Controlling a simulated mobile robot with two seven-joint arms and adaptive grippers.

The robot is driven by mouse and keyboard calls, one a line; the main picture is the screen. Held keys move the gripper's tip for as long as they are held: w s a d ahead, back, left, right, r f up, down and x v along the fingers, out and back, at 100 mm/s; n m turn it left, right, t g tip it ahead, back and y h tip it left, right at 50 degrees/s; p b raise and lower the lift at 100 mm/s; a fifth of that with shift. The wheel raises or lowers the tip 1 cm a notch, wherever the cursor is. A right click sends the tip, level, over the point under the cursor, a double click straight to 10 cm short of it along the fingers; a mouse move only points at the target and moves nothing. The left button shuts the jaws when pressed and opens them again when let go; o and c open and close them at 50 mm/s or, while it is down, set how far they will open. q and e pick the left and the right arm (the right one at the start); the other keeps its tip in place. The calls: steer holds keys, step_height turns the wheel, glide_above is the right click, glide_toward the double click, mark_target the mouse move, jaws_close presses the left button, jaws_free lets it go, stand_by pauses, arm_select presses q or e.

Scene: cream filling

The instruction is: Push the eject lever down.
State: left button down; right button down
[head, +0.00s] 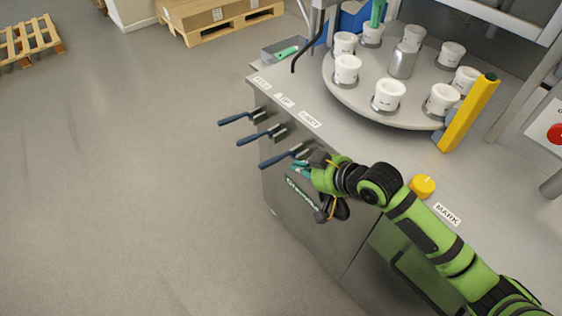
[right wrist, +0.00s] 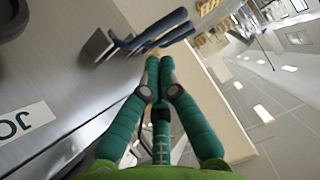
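Three levers with blue handles stick out from the machine's front face. The one nearest me (head: 277,160), below the label that seems to read EJECT (head: 310,119), slopes slightly down toward its outer end. The levers also show in the right wrist view (right wrist: 165,27), overlapping each other. My right gripper (head: 303,168) is beside the base end of this nearest lever. In the right wrist view its teal fingers (right wrist: 159,62) are shut together with nothing between them, their tips just below the handles. I cannot tell whether they touch. My left gripper is out of view.
A round turntable (head: 365,105) with several white cups stands on the counter. A yellow knob (head: 423,186) is beside the MARK label (head: 447,214). The middle lever (head: 257,137) and far lever (head: 238,117) stand close by. The floor left of the machine is clear.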

mark_target(274, 162)
steer(key=x, duration=0.8)
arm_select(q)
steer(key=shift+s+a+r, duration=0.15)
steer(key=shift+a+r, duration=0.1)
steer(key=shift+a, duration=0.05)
arm_select(e)
steer(key=shift+s+a+f+h, duration=0.15)
steer(key=shift+a+f+h, duration=0.1)
steer(key=shift+f+h, duration=0.05)
